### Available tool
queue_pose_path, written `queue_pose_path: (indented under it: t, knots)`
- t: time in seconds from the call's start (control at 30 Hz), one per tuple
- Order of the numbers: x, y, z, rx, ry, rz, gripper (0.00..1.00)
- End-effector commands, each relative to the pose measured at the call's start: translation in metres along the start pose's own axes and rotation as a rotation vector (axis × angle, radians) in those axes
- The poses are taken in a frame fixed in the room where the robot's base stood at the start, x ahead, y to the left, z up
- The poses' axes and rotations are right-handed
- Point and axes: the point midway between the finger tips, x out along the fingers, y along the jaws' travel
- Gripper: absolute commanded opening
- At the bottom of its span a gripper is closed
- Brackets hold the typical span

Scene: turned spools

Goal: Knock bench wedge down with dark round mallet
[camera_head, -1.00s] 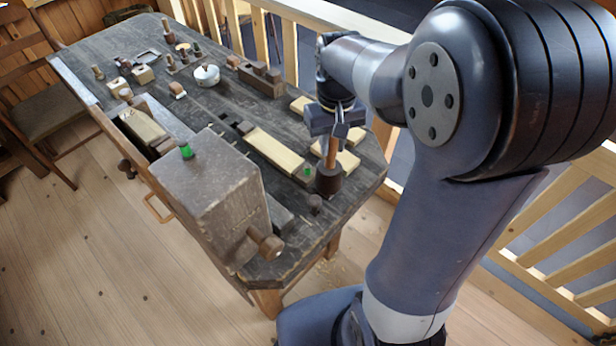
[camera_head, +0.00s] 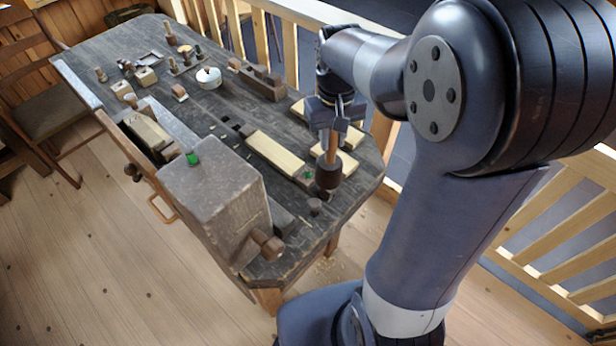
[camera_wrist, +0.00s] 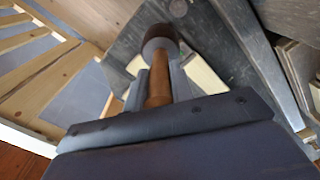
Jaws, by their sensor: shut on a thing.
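My gripper (camera_head: 333,128) is shut on the wooden handle of the dark round mallet (camera_head: 328,177). The mallet hangs head down over the near right end of the bench. In the wrist view its dark head (camera_wrist: 160,42) points away from my gripper, with the brown handle between the fingers. A small green-marked piece (camera_head: 308,175) sits at the near end of a pale board, just left of the mallet head; it may be the bench wedge, partly hidden by the mallet. I cannot tell whether the head touches it.
The pale board (camera_head: 275,153) lies on the dark workbench (camera_head: 225,110). A dark round peg (camera_head: 315,206) stands close to the mallet. A large grey block (camera_head: 212,195) with another green mark is at front left. Pale pieces (camera_head: 347,163) lie behind the mallet. A railing runs behind.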

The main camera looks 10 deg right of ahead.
Motion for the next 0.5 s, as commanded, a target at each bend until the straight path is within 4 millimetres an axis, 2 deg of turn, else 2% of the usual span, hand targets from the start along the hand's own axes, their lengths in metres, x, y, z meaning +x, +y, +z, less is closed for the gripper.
queue_pose_path:
  t: [0.5]
  knots:
    - [-0.055, 0.0, -0.001, 0.0, 0.003, 0.0, 0.0]
